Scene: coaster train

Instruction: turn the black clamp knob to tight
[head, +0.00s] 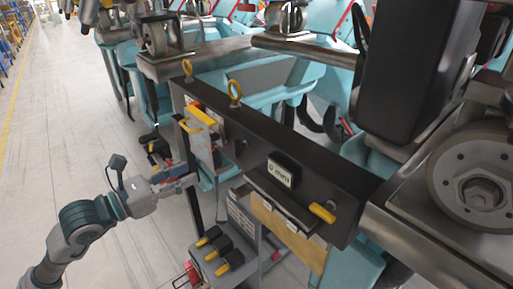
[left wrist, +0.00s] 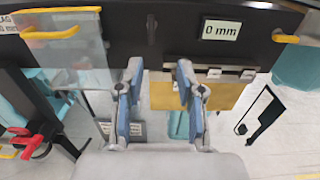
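A small dark upright piece (left wrist: 151,30) sits on the face of the black beam (left wrist: 175,50) in the left wrist view. It may be the black clamp knob, but it blends into the beam and its setting cannot be read. In the head view the beam (head: 330,180) runs diagonally, and I cannot make the knob out clearly. My left gripper (head: 190,180) is beside the beam's left end, low in front of its face. In the left wrist view my left gripper (left wrist: 160,72) has its blue-grey fingers apart with nothing between them, below the dark piece. My right gripper is not in view.
A display (left wrist: 221,30) on the beam reads 0 mm. A clear panel with a yellow handle (left wrist: 50,33) is left of the fingers; another yellow handle (left wrist: 286,38) is right. A rack of black-and-yellow handles (head: 222,250) stands below the beam. Floor at left is open.

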